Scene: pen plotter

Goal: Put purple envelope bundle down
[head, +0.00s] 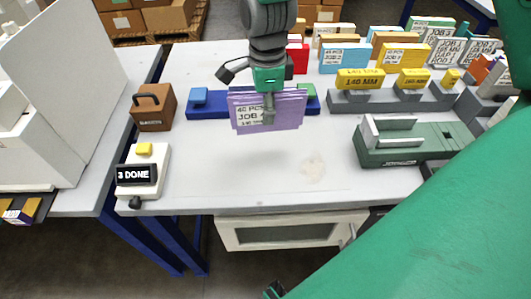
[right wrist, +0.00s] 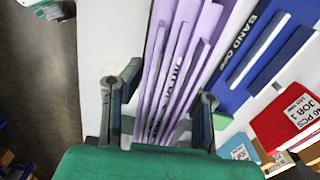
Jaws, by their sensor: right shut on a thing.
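The purple envelope bundle (head: 283,115) has a white label with black print and stands upright in the head view. My right gripper (head: 268,103) comes down from the top and is shut on the bundle. In the right wrist view the bundle's edges (right wrist: 180,70) fan out between the two fingers of the gripper (right wrist: 165,105). I cannot tell whether the bundle's lower edge touches anything.
A brown handled block (head: 153,108) and a white "3 DONE" counter (head: 137,178) stand at left. A green device (head: 410,150) and grey stands with yellow blocks (head: 360,79) are at right. Several labelled bundles fill the back. The table's front middle (head: 240,175) is clear.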

